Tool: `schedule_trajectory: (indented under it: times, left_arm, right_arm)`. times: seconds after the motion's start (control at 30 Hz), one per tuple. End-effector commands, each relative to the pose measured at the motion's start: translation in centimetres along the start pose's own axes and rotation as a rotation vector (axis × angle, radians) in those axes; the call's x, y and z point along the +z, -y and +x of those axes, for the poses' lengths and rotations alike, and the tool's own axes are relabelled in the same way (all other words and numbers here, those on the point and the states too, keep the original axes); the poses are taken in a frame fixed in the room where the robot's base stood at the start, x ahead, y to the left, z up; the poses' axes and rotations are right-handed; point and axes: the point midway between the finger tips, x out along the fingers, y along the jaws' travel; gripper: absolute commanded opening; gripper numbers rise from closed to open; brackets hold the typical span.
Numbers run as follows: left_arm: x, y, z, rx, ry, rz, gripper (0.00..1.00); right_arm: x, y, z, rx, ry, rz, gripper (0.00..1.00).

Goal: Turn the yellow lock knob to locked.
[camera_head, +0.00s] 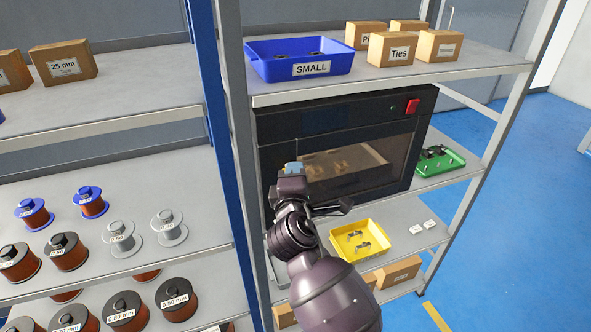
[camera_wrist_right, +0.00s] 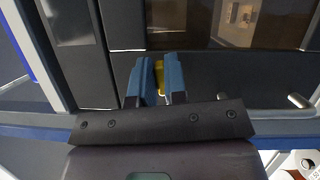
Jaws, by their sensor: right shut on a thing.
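The black coil winder (camera_head: 330,118) stands on the middle shelf, with a window in its front and a red switch (camera_head: 412,106) at its upper right. My right gripper (camera_head: 293,168) is at the left part of its front. In the right wrist view, the blue fingers of this gripper (camera_wrist_right: 160,76) are shut on the yellow lock knob (camera_wrist_right: 159,72). Only a narrow strip of the knob shows between the fingers, so I cannot tell its turn position. In the head view my gripper hides the knob. My left gripper is not in view.
A blue SMALL bin (camera_head: 300,72) and several cardboard boxes (camera_head: 391,48) sit on the shelf above. A yellow tray (camera_head: 375,254) with metal parts is below, and a green tray (camera_head: 440,162) is to the right. A blue upright post (camera_head: 212,100) and wire spools (camera_head: 66,250) are left.

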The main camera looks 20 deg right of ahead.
Motion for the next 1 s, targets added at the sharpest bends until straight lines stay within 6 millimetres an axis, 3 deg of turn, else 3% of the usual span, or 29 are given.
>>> schedule_trajectory:
  times: [0.3, 0.87, 0.9, 1.0]
  left_arm:
    - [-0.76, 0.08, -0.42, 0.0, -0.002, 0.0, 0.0]
    - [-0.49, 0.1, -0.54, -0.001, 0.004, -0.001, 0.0]
    - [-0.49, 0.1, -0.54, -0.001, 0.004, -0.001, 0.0]
    - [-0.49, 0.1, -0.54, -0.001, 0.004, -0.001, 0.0]
  right_arm:
    - [0.05, 0.0, 0.01, -0.048, 0.001, 0.116, 0.0]
    - [0.04, 0.11, 0.02, -0.058, 0.001, 0.142, 0.0]
    - [0.04, 0.11, 0.02, -0.058, 0.001, 0.142, 0.17]
    - [0.04, 0.11, 0.02, -0.058, 0.0, 0.142, 0.33]
